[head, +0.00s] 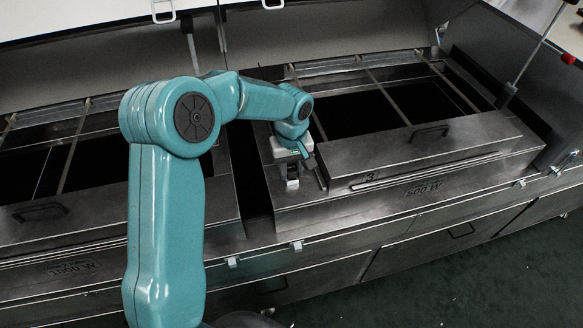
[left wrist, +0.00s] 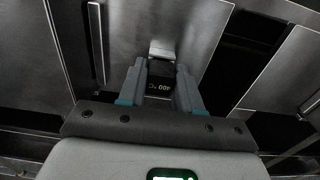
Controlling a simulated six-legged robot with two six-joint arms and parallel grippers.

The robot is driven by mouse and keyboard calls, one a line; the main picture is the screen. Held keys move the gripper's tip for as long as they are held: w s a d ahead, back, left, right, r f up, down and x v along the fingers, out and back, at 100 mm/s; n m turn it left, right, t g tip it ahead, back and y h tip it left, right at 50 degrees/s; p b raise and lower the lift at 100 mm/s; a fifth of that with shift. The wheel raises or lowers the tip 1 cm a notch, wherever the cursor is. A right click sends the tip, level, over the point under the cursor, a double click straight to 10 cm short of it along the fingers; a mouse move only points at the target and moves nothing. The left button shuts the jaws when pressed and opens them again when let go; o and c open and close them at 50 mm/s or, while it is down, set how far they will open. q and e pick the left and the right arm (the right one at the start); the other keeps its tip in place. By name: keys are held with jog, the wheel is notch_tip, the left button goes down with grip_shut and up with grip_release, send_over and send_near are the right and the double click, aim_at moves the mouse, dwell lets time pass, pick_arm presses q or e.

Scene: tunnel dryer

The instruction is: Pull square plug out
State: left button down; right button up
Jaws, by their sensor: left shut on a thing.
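My left gripper (head: 292,182) reaches down to the metal top of the dryer, just left of the lid marked 3. In the left wrist view its two grey fingers (left wrist: 162,82) are closed on the sides of a small dark square plug (left wrist: 160,70). A pale metal piece (left wrist: 162,50) shows just beyond the plug between the fingertips. Upside-down lettering reading 400 °C shows between the fingers. Whether the plug is still seated cannot be told. In the head view the gripper hides most of the plug. My right gripper is not in view.
A dryer lid (head: 425,145) with a bar handle (head: 430,132) lies right of the gripper. Dark open bays with crossbars lie behind it and at the left. A dark gap (head: 250,180) runs left of the gripper. Green floor (head: 480,270) is clear at the lower right.

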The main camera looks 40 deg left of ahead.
aim_at(291, 168)
pick_arm(q)
jog(key=shift+r+p, duration=0.3)
jog(key=shift+r, duration=0.35)
dwell(0.4)
jog(key=shift+r+p, duration=0.45)
jog(key=shift+r, duration=0.35)
jog(key=shift+r, duration=0.1)
jog(key=shift+r+p, duration=1.45)
jog(key=shift+r, duration=0.7)
